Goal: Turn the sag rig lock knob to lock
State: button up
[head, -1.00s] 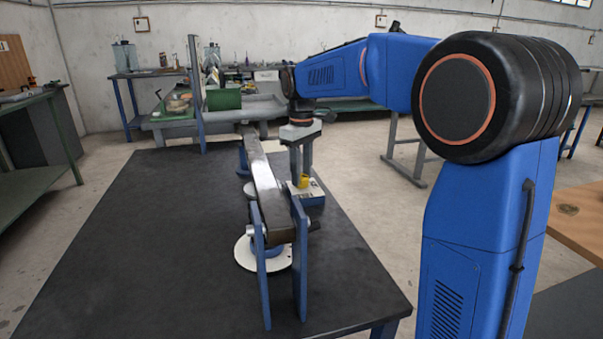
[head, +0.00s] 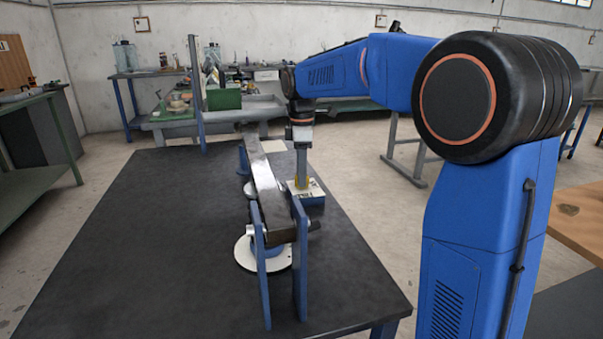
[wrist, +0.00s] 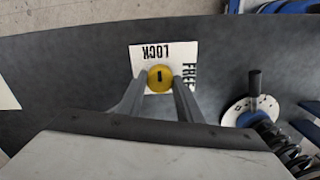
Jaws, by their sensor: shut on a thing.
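The yellow lock knob (wrist: 160,82) sits on a white label plate (wrist: 143,56) printed LOCK and FREE. Its short black mark lines up toward LOCK, at the top of the plate in the wrist view. FREE is at the right of the knob. My gripper (wrist: 159,80) is shut on the knob, one finger on each side. In the head view the knob (head: 303,182) shows partly behind the fingers, on a small box with blue sides (head: 312,199) on the dark table. My gripper (head: 302,178) points straight down there.
A long metal beam (head: 264,180) between blue uprights (head: 301,270) runs just left of the box. A coil spring (wrist: 288,150) and a round white plate with a black post (wrist: 254,84) lie right in the wrist view. The table's left side (head: 140,240) is clear.

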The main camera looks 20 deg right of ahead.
dwell(0.3)
jog(key=o, duration=1)
jog(key=shift+o, duration=0.2)
jog(key=shift+r, duration=0.1)
notch_tip(320, 180, up, 17)
jog(key=shift+s, duration=0.1)
